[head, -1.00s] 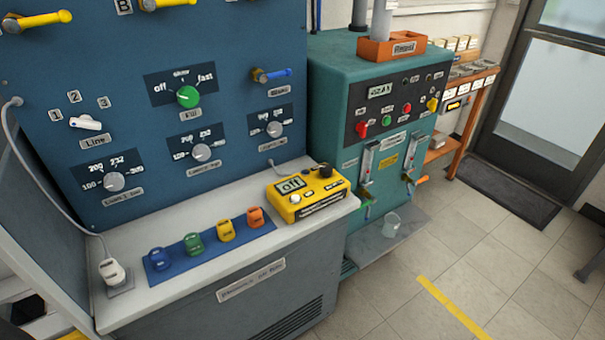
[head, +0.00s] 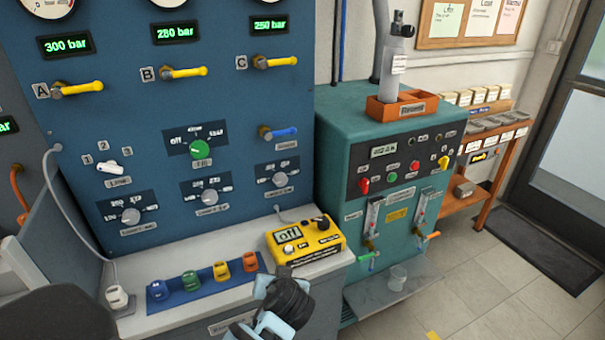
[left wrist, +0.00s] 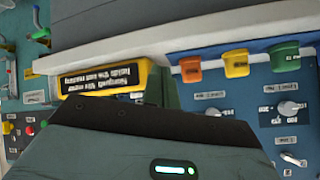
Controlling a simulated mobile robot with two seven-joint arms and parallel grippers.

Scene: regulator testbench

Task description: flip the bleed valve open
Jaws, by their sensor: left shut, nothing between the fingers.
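The bleed valve (head: 278,132) is a small blue lever on the right of the blue panel, with a small label beneath it. Its handle points right, about level. My left gripper (head: 286,280) is dark and low in the head view, in front of the bench and well below the lever, not touching it. It is shut and empty. The left wrist view shows its dark housing, but the fingertips are not clear there, and I cannot make out the bleed valve in that view. My right gripper is not in view.
A yellow meter box (head: 306,240) stands on the bench just behind my left gripper; it also shows in the left wrist view (left wrist: 100,82). Several coloured tags sit on a blue strip (head: 205,283) to the left. Yellow levers (head: 275,62) are above the bleed valve. A teal machine (head: 352,125) stands at right.

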